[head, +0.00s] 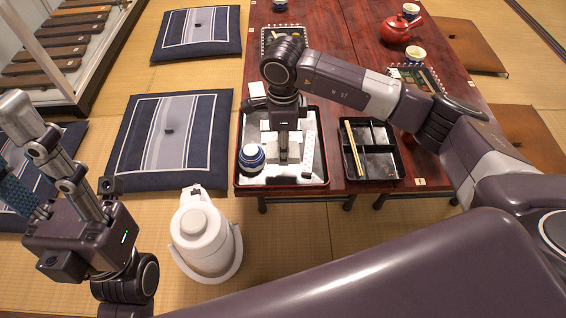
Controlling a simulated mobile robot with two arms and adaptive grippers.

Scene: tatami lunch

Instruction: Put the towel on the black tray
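The black tray may be the compartmented black tray (393,177), with chopsticks in it, at the table's near edge. A second dark-rimmed tray (238,178) with a pale lining stands left of it. I cannot make out the towel with certainty; a blue woven piece (14,192) shows at the left edge beside my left gripper (32,135). That gripper is raised off the table at the left, its fingers pointing up-left; its grip is unclear. My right gripper (283,150) points down over the pale-lined tray. Whether it holds anything is hidden.
A blue-and-white lidded cup (252,157) and a pale strip (309,152) are in the pale-lined tray. A red teapot (396,28) stands farther back on the table (345,50). Floor cushions (168,142) lie left. A white rounded vessel (200,235) stands in front.

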